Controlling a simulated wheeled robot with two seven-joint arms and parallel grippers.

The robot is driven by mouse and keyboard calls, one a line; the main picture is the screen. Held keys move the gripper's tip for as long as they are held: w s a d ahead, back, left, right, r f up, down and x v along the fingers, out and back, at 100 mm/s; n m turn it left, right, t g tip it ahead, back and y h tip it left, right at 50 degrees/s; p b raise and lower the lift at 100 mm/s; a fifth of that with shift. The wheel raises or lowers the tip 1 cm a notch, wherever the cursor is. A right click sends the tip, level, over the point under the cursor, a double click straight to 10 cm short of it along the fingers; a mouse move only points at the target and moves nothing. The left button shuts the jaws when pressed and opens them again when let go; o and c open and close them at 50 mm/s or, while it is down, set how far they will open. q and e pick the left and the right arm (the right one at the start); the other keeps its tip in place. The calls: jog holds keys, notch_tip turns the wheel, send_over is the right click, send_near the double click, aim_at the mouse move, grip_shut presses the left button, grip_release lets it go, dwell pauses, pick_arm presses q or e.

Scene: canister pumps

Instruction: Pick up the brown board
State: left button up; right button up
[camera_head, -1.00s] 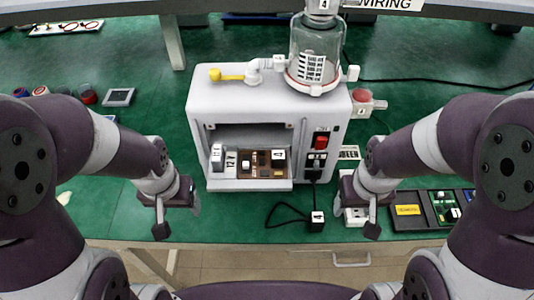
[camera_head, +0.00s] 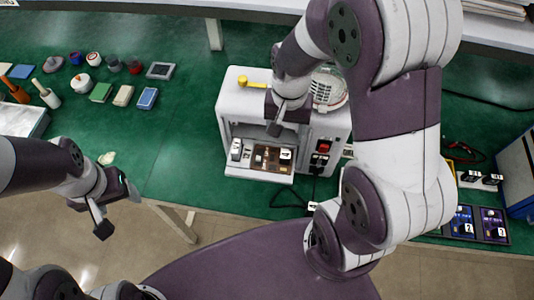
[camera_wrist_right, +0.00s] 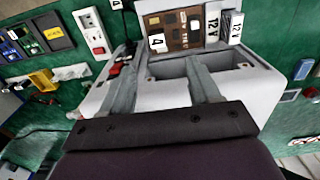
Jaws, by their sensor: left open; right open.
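The brown board (camera_head: 268,158) sits in the front bay of the white canister pump machine (camera_head: 243,105), between small white-and-black blocks. It also shows in the right wrist view (camera_wrist_right: 180,30), with a block labelled 4 at its edge. My right gripper (camera_head: 277,127) is above and behind the board in the head view, in front of the machine's upper part. In the right wrist view its two fingers (camera_wrist_right: 163,62) are apart and empty, pointing towards the board. My left gripper (camera_head: 115,208) is open and empty beyond the table's front edge, far left of the board.
My right arm hides part of the machine and the table's right side. A power strip (camera_wrist_right: 92,33) lies beside the machine. Coloured blocks and pots stand at the back left, near a dark square tray (camera_head: 160,71). The green table (camera_head: 185,140) is clear left of the machine.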

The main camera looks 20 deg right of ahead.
send_over(285, 155)
notch_tip(285, 155, down, 5)
jog(key=shift+a+f+p, duration=0.1)
jog(key=shift+f+p, duration=0.1)
jog(key=shift+p, duration=0.15)
notch_tip(285, 155, down, 5)
jog(key=shift+s+p, duration=0.1)
jog(key=shift+p, duration=0.75)
jog(key=shift+d+f, duration=0.2)
jog(key=shift+f, duration=0.25)
grip_shut()
